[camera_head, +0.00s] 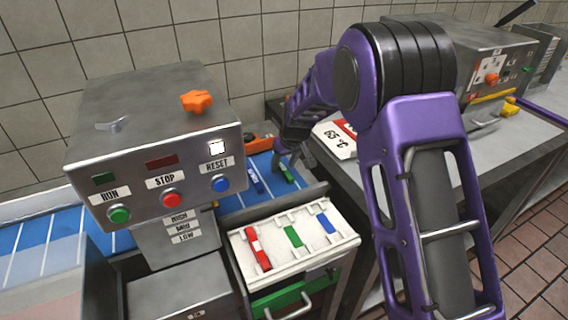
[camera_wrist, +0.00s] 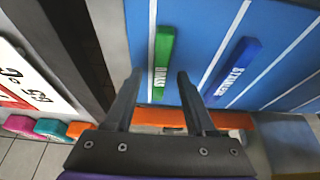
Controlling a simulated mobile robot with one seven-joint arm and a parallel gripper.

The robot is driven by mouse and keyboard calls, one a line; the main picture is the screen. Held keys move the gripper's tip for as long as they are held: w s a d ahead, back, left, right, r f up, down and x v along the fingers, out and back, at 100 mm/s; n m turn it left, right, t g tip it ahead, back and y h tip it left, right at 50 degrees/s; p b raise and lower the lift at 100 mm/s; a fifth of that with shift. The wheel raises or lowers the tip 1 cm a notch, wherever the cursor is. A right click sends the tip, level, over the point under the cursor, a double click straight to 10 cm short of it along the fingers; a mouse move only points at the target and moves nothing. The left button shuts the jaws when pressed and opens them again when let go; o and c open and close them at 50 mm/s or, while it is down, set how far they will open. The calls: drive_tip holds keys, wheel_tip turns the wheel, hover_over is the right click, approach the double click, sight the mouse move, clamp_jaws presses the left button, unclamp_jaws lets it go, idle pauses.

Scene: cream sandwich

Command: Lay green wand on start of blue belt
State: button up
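The green wand (camera_head: 286,172) lies flat on the blue belt (camera_head: 232,203), near the belt's right end. In the wrist view the labelled green wand (camera_wrist: 162,63) lies on the belt (camera_wrist: 196,40), lengthwise like the white lines. My gripper (camera_head: 289,155) is above the belt's right end. In the wrist view its two fingers are apart (camera_wrist: 158,76), with the near end of the green wand showing between them and a gap on each side. A blue wand (camera_head: 255,179) lies on the belt left of the green one; it shows right of it in the wrist view (camera_wrist: 232,66).
A control box (camera_head: 155,135) with RUN, STOP and RESET buttons stands over the belt at left. A white tray (camera_head: 275,270) in front has red, green and blue pieces or markings. Another machine (camera_head: 475,60) stands on the right counter. An orange bar (camera_wrist: 175,118) borders the belt.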

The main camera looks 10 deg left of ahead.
drive_tip(key=p+v, duration=0.1)
drive_tip(key=v, duration=1.6)
drive_tip(key=shift+r, duration=0.2)
